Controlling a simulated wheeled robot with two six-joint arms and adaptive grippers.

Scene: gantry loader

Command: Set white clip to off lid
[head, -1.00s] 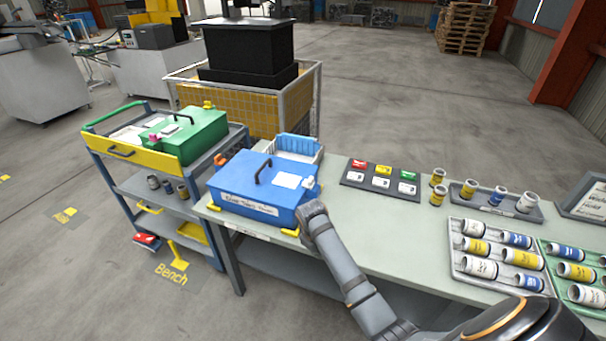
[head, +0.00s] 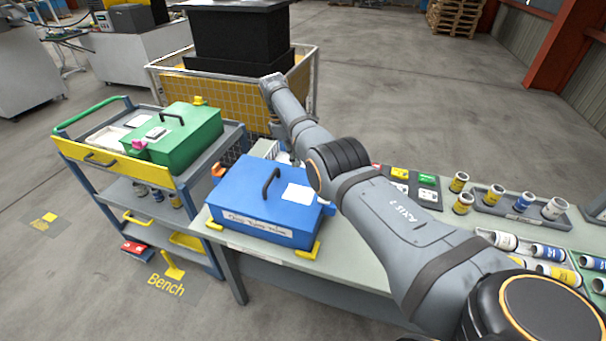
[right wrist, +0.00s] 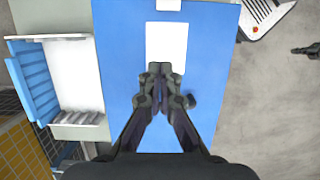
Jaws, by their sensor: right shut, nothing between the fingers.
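The blue box (head: 262,205) sits on the bench with its lid down, a dark handle and a white label on top. An orange clip (head: 218,170) is at the opposite end. My right gripper (right wrist: 160,70) is shut and empty, over the blue lid between the handle and the label, apart from the white clip. In the head view my arm mostly hides it. My left gripper is not in view.
A white and blue basket (right wrist: 75,75) stands behind the box. A cart with a green box (head: 185,135) is to the left. Label cards (head: 426,178) and several cans (head: 495,197) are on the bench at right. Yellow corner brackets (head: 308,250) border the box.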

